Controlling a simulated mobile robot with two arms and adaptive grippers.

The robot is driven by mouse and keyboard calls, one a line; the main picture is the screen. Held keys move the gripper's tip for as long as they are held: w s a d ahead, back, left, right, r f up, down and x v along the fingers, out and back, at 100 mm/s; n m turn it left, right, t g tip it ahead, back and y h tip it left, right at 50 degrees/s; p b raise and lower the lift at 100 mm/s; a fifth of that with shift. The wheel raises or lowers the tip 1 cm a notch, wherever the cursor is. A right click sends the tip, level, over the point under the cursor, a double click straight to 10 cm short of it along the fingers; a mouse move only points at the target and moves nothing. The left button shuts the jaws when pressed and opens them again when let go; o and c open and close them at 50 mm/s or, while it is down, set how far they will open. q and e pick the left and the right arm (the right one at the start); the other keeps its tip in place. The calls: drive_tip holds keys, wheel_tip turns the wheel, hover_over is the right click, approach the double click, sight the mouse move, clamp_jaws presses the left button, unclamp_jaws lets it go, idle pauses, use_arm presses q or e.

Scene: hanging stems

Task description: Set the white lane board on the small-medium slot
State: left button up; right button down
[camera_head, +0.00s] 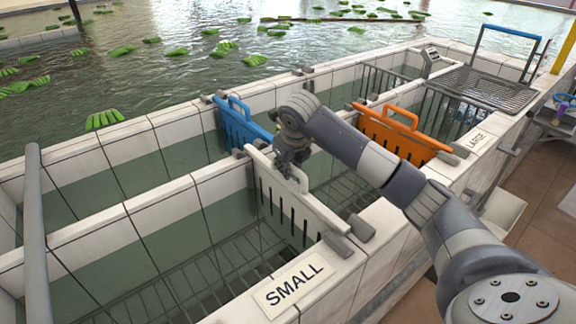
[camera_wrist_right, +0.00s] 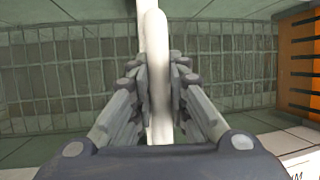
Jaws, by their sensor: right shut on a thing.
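The white lane board (camera_head: 280,200), with dark vertical slits, stands upright across the tiled channel beside the SMALL label (camera_head: 293,283). Its near end is by grey slot blocks (camera_head: 360,228) on the front wall, and its far end is by the middle wall. I cannot tell whether it rests fully down between the blocks. My right gripper (camera_head: 295,168) is at the board's top handle. In the right wrist view my right gripper (camera_wrist_right: 160,90) has its fingers on both sides of the white handle (camera_wrist_right: 156,60). My left gripper is not in view.
An orange board (camera_head: 402,133) stands across the channel farther right, near the LARGE label (camera_head: 477,140). A blue board (camera_head: 238,128) stands in the back channel. Tiled walls border the channels, with a metal grating (camera_head: 487,90) at the far right and green pods floating behind.

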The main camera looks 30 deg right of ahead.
drive_tip(key=shift+f, duration=0.15)
unclamp_jaws()
idle(0.5)
idle(0.4)
drive_tip(key=shift+p+v, duration=0.45)
drive_tip(key=shift+v, duration=0.35)
drive_tip(key=p+v, duration=0.4)
drive_tip(key=v, duration=0.4)
drive_tip(key=shift+s+p, duration=0.15)
drive_tip(key=shift+p, duration=0.15)
